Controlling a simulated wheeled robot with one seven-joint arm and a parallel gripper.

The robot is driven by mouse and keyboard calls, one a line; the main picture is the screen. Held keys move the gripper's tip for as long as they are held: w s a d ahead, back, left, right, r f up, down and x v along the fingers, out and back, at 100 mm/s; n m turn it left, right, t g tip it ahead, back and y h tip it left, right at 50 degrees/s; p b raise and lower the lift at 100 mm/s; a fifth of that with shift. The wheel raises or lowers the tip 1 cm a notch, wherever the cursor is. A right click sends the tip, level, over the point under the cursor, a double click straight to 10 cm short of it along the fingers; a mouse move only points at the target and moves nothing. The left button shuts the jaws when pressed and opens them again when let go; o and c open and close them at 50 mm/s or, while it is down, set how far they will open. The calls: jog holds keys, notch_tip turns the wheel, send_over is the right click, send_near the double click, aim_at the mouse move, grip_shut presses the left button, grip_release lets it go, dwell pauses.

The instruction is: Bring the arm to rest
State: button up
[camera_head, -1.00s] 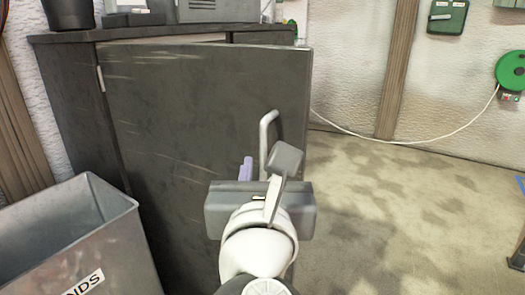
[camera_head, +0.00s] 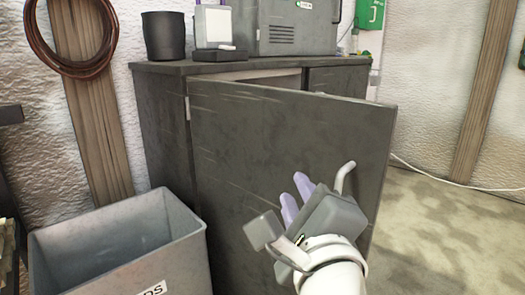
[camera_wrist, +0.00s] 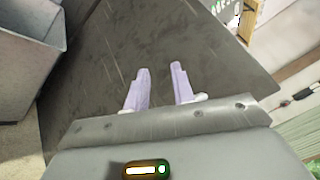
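The door stands ajar, swung out from the dark cabinet (camera_head: 160,125). The inside of the cabinet is hidden behind the door.
A grey metal bin (camera_head: 120,245) with a partly visible label stands at the lower left. A black pot (camera_head: 164,36) and a grey box (camera_head: 290,25) stand on the cabinet top. Open floor (camera_head: 440,225) lies to the right.

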jog(key=s+d+f+n+g+p, duration=0.1)
jog(key=d+f+n+g, duration=0.2)
jog(key=f+n, duration=0.3)
jog(key=s+d+f+n+g+h+p, duration=0.1)
jog(key=s+d+f+n+g+p, duration=0.1)
jog(key=f+n+g, duration=0.3)
jog(key=s+d+f+n+g+h+p, duration=0.1)
jog(key=d+f+n+g, duration=0.3)
jog(key=n, duration=0.7)
notch_tip(320, 180, down, 3)
jog(key=shift+s+d+r+g, duration=0.25)
jog(key=shift+s+g, duration=0.25)
jog(key=shift+s, duration=0.25)
